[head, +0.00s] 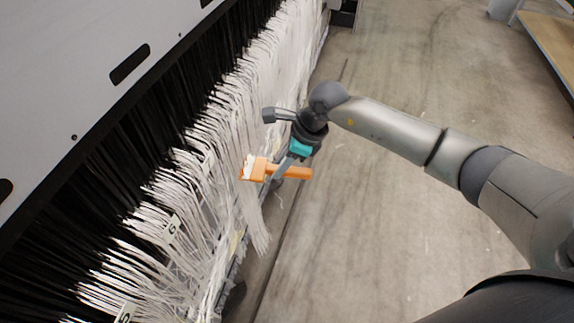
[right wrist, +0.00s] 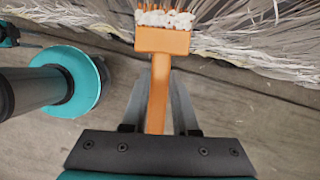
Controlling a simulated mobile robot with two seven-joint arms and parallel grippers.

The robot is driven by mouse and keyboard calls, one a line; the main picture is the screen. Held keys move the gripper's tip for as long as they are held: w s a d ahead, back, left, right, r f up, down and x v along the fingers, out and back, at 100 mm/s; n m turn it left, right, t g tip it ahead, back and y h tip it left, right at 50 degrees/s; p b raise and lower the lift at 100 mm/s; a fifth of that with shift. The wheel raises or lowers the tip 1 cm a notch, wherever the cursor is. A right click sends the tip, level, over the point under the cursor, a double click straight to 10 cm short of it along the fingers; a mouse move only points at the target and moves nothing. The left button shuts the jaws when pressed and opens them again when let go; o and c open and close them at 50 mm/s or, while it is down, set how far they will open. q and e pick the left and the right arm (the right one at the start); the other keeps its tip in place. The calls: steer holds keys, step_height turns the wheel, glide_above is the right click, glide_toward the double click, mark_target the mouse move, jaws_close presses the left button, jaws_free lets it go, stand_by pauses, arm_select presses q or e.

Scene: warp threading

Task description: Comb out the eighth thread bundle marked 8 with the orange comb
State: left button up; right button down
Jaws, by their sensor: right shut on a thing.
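The orange comb (head: 258,169) is in the grip of my right gripper (head: 281,172), its head toward the white threads on the left. In the right wrist view the comb (right wrist: 163,42) points up the picture, and its handle lies between the fingers of my right gripper (right wrist: 158,92). White thread covers part of its teeth. A long thread bundle (head: 255,222) hangs just below the comb head; the head is at or against the threads, but contact is hard to tell. I cannot read a mark 8 on any bundle.
Rows of white thread bundles (head: 150,262) hang along a grey machine frame (head: 70,60) with black threads above. Small numbered tags (head: 172,225) sit among them. The concrete floor (head: 370,220) to the right is clear. A wooden-topped table (head: 552,45) stands at the upper right.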

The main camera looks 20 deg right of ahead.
step_height(320, 180, up, 12)
steer(key=p, duration=0.8)
steer(key=shift+w+a, duration=0.15)
steer(key=shift+w, duration=0.1)
